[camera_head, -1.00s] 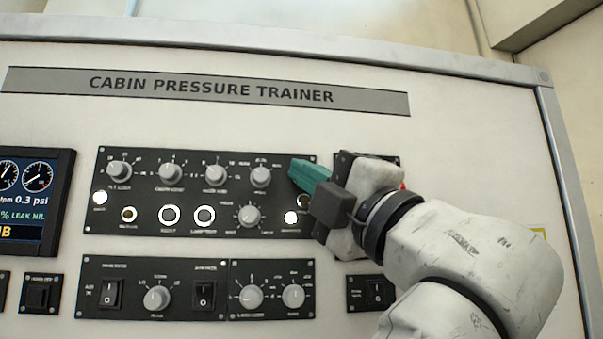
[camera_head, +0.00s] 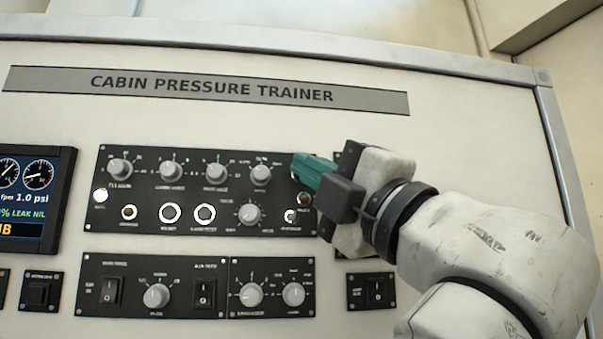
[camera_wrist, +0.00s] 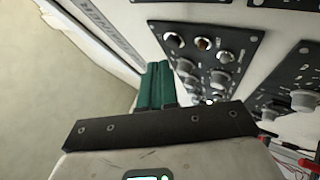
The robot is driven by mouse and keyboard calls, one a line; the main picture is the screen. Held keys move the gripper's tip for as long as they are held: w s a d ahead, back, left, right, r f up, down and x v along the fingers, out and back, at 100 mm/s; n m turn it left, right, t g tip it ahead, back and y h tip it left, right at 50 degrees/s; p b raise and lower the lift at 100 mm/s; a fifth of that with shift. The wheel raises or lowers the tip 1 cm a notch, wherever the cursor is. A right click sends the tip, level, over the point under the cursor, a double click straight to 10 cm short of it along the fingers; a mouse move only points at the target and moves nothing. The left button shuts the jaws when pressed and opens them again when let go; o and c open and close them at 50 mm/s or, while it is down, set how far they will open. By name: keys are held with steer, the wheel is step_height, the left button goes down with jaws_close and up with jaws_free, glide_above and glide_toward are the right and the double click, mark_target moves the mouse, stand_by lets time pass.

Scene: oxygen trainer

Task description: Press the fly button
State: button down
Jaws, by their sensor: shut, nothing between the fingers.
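The upper black control panel (camera_head: 230,190) carries a row of grey knobs, with round buttons and lamps below them. The labels are too small to read, so I cannot tell which one is the fly button. Three ringed buttons sit low on its left half, including a middle one (camera_head: 170,212). A small round button (camera_head: 304,199) shows just below my gripper. My gripper (camera_head: 298,164), with teal fingers, is shut and empty at the panel's upper right corner. Its fingers also show in the wrist view (camera_wrist: 157,72). I cannot tell whether they touch the panel.
A screen (camera_head: 35,200) reading 1.0 psi is at the left. Lower panels hold rocker switches and knobs, including one knob (camera_head: 156,296). Another dark panel is partly hidden behind my gripper. The pale board (camera_head: 470,120) is bare at the upper right.

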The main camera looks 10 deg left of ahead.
steer(key=shift+s+d+b, duration=0.1)
steer(key=shift+s+d, duration=0.1)
steer(key=shift+s, duration=0.55)
steer(key=shift+s+d+b, duration=0.15)
steer(key=shift+s+d, duration=0.1)
steer(key=shift+s, duration=0.45)
steer(key=shift+s+d+b, duration=0.1)
steer(key=shift+s+d, duration=0.1)
steer(key=shift+s, duration=0.55)
